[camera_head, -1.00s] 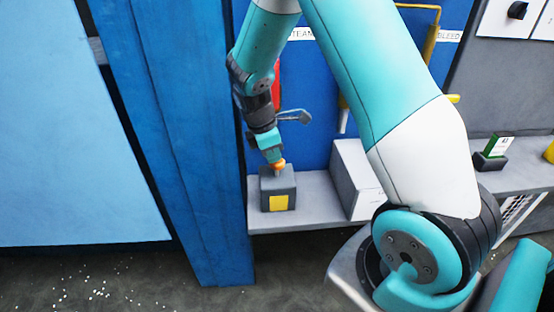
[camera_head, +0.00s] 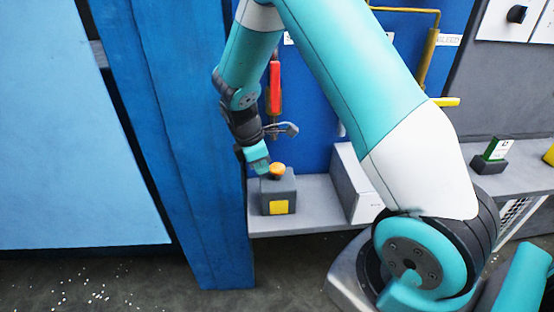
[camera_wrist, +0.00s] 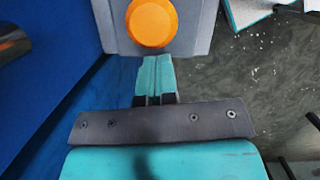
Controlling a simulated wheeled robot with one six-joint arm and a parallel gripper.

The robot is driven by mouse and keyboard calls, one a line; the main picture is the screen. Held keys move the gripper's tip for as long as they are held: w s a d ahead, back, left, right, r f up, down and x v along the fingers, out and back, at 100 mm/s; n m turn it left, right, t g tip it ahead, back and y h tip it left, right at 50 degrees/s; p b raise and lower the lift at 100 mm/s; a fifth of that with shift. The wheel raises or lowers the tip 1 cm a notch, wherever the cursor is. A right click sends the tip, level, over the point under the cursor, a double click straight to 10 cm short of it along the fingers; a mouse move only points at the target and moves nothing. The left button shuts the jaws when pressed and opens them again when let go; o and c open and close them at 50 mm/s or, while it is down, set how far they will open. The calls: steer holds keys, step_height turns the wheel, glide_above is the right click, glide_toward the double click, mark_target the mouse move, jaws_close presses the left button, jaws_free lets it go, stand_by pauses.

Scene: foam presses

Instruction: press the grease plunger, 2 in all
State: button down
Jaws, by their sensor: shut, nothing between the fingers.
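The grease plunger is an orange round knob (camera_head: 277,170) on top of a grey box (camera_head: 291,190) with a yellow label on its front. The box stands on the grey shelf at the foot of the blue panel. My gripper (camera_head: 260,172) is shut and empty, close to the left of the knob in the head view. In the wrist view the knob (camera_wrist: 152,22) and part of the box (camera_wrist: 198,28) lie just beyond my shut fingertips (camera_wrist: 156,60). The knob is in full view there and apart from the fingers.
A blue post (camera_head: 190,150) rises close to the left of the box. A red-handled lever (camera_head: 275,88) hangs on the panel behind. A white box (camera_head: 355,185) stands right on the shelf (camera_head: 318,212), and a green-and-white card (camera_head: 496,149) stands farther right.

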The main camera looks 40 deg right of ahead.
steer(key=b+v, duration=0.1)
steer(key=v, duration=1.6)
steer(key=shift+r, duration=0.2)
steer(key=shift+a, duration=0.1)
steer(key=s+a+m+y, duration=0.2)
steer(key=s+a, duration=0.3)
steer(key=s, duration=0.3)
steer(key=s+a+r+m+y, duration=0.1)
steer(key=s+a+m+y, duration=0.1)
steer(key=s+a, duration=0.3)
steer(key=s+a+r+m+t+y, duration=0.1)
steer(key=s+a, duration=0.4)
steer(key=s, duration=0.7)
steer(key=shift+a+r+m+y, duration=0.2)
steer(key=shift+a+m+y, duration=0.25)
steer(key=shift+y, duration=0.45)
steer(key=shift+d, duration=0.1)
